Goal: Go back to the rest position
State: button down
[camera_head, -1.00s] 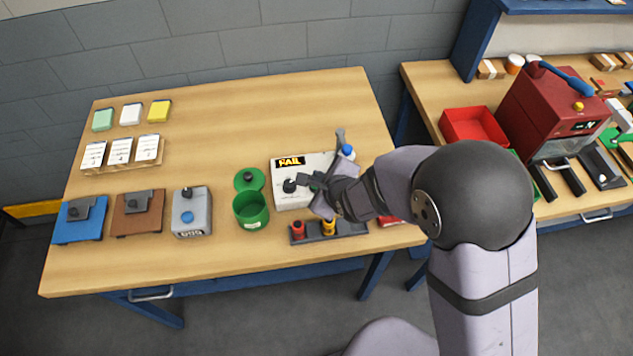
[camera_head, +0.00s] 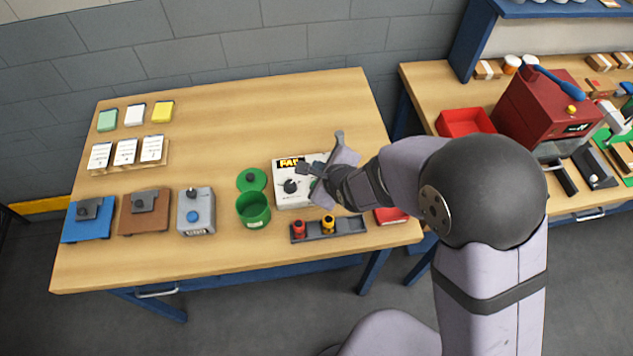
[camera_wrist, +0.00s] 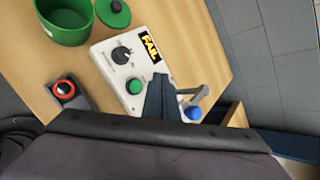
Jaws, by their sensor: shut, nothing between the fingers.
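My gripper (camera_head: 308,169) is shut and empty. In the head view it is over the white tester box, whose right part is hidden behind it. The white tester box (camera_head: 284,199) carries a black knob, a green button and a yellow-on-black label reading "FAIL". In the wrist view my gripper (camera_wrist: 160,98) points over the box (camera_wrist: 112,69), near its green button and a blue button (camera_wrist: 194,113) beside a grey lever. I cannot tell whether the fingers touch the box.
A green pot (camera_head: 253,212) with its lid (camera_head: 251,180) stands left of the box. A dark tray (camera_head: 345,226) with red and yellow pieces lies in front. A grey counter box (camera_head: 196,220) is farther left. The table's middle back is clear.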

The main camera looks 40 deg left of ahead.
dwell(0.5)
jog(key=w+d+n+g+h+b, duration=0.1)
jog(key=w+d+n+h, duration=0.25)
jog(key=d, duration=0.95)
jog(key=w+d+n+h, duration=0.2)
jog(key=d+n, duration=0.3)
jog(key=d, duration=0.8)
jog(key=s+d+r+n+g+h, duration=0.1)
jog(key=s+d+n+g, duration=0.1)
jog(key=s+d, duration=0.4)
jog(key=s+d+r+n+g+h+b, duration=0.1)
jog(key=s+d+n, duration=0.4)
jog(key=d, duration=0.7)
jog(key=shift+s+g, duration=0.5)
jog(key=shift+s, duration=0.6)
